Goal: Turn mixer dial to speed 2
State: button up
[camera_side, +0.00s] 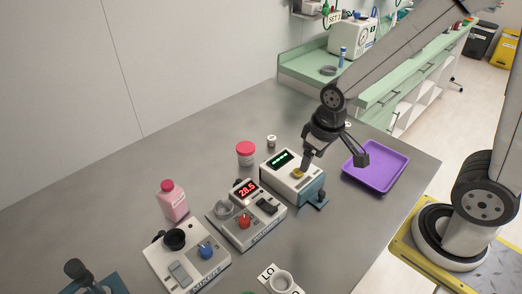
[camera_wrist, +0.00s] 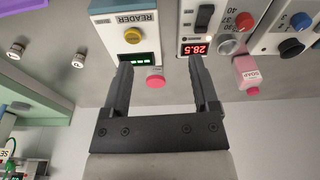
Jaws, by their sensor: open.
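The mixer (camera_side: 187,258) is a white box at the lower left of the side view, with a blue dial (camera_side: 206,249), a black round cup-like part (camera_side: 174,239) and a grey switch (camera_side: 180,272). Its speed marks are too small to read. In the wrist view a white device with a blue knob (camera_wrist: 301,20) and a black round part (camera_wrist: 291,47) shows at the top right, partly cut off. My gripper (camera_side: 334,160) is open and empty, above and beside the reader, well right of the mixer. Its two fingers (camera_wrist: 161,66) are wide apart in the wrist view.
The reader (camera_side: 292,179) with a yellow button and the heater-like unit (camera_side: 245,216) showing 28.5, with a red knob, stand between gripper and mixer. A pink soap bottle (camera_side: 172,202), red-capped jar (camera_side: 246,154) and purple tray (camera_side: 376,168) are nearby.

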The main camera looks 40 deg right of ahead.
jog(key=w+a+n+g, duration=0.2)
jog(key=w+a, duration=0.4)
jog(key=n+g+h, duration=0.3)
jog(key=n, duration=0.3)
send_near(206, 249)
jog(key=f, duration=0.1)
jog(key=shift+s+f, duration=0.1)
jog(key=shift+f, duration=0.15)
jog(key=shift+x, duration=3.85)
jog(key=shift+d, duration=0.2)
grip_shut()
